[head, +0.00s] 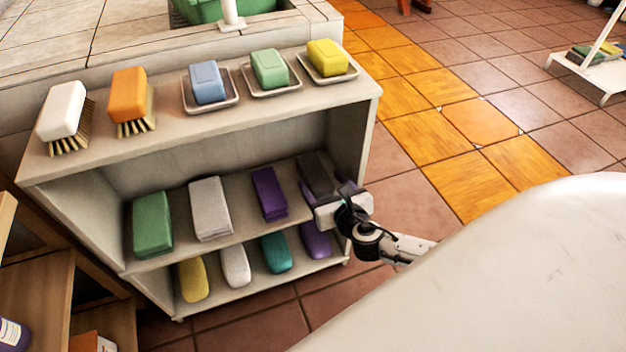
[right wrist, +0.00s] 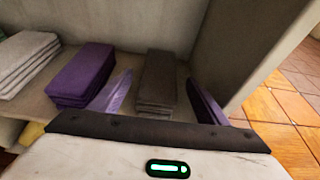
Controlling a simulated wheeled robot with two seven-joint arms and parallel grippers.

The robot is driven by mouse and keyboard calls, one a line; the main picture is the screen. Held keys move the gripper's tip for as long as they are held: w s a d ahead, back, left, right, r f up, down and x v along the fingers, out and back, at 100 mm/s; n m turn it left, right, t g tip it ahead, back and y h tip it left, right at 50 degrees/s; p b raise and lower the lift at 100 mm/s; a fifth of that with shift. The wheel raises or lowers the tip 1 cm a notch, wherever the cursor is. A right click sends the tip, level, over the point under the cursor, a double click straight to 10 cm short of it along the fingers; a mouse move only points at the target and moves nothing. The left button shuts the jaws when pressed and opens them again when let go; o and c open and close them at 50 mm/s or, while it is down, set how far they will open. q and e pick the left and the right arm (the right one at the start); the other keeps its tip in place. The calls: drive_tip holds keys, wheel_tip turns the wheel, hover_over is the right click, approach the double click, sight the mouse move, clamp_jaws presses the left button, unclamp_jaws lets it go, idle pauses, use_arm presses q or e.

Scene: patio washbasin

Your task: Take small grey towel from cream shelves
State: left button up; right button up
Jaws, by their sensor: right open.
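The small grey towel (head: 313,165) is a dark grey folded stack at the right end of the middle shelf of the cream shelves (head: 110,262). My right gripper (head: 325,187) is open in front of it and partly hides it in the head view. In the right wrist view the towel (right wrist: 158,80) lies between and beyond the two spread fingers of the gripper (right wrist: 160,98). Contact cannot be made out. My left gripper is not in view.
A purple towel (head: 268,194) lies left of the grey one, then a pale towel (head: 210,208) and a green towel (head: 152,224). The right side panel (right wrist: 235,55) stands close to the right finger. Several rolled cloths lie below; brushes and soap dishes stand on top.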

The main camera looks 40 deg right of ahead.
sight(318, 179)
drive_tip(key=b+x, duration=0.2)
drive_tip(key=x, duration=0.3)
drive_tip(key=shift+a+f, duration=0.1)
drive_tip(key=shift+f, duration=0.15)
drive_tip(key=shift+w+b, duration=0.3)
drive_tip(key=shift+w, duration=0.1)
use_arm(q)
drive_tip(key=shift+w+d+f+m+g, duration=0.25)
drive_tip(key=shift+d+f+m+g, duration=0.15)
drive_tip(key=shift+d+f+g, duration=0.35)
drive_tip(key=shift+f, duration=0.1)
use_arm(e)
drive_tip(key=c, duration=1.1)
drive_tip(key=shift+c, duration=0.2)
drive_tip(key=shift+r, duration=0.1)
